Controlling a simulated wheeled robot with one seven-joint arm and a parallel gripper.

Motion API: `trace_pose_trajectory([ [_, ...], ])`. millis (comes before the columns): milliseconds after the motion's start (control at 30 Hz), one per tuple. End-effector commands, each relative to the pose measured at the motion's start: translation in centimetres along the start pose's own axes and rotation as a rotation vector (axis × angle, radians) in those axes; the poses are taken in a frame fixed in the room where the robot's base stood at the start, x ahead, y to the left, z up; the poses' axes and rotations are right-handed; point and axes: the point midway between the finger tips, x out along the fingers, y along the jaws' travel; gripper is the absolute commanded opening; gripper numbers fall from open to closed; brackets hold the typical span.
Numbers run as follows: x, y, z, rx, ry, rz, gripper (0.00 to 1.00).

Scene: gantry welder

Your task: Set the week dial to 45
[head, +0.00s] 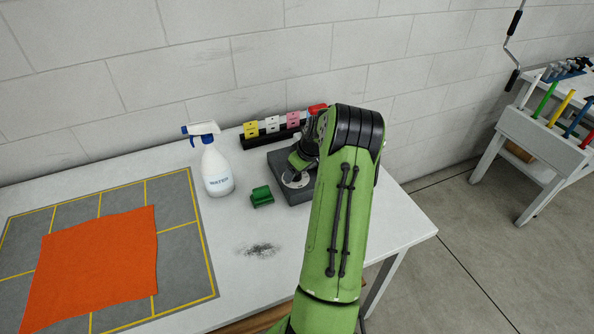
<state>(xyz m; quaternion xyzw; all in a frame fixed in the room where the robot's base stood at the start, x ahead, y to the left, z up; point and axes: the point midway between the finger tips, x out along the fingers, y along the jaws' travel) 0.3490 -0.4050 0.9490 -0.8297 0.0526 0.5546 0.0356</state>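A dark grey box (283,188) stands on the white table near the wall, with a round pale dial (297,181) on its top face. My green arm hides the right part of the box and some of the dial. The dial's numbers and pointer are too small to read. My gripper (299,162) is at the dial, just over or against it. I cannot tell if it touches. Its fingers are mostly hidden, so I cannot see whether it is open or shut.
Left of the box are a green block (262,196) and a white spray bottle (215,165). Behind stands a dark rack with yellow (251,130), white and pink tags and a red piece (317,109). An orange cloth (95,265) lies on a gridded grey mat (178,212). A dark smudge (259,250) marks the table front.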

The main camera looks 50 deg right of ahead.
Motion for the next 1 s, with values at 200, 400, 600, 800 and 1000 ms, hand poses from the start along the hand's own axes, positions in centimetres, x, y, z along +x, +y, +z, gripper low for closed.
trace_pose_trajectory([
  [200,-4.5,0.2,-0.1,0.001,0.002,0.007,0.63],
  [400,-10.4,0.2,-0.1,0.001,0.002,0.007,0.63],
  [600,-14.6,0.1,0.0,0.000,0.002,0.003,0.63],
  [800,-15.7,0.0,0.0,0.000,0.000,0.001,0.63],
  [1000,-15.6,0.0,0.0,0.000,0.000,0.001,0.63],
])
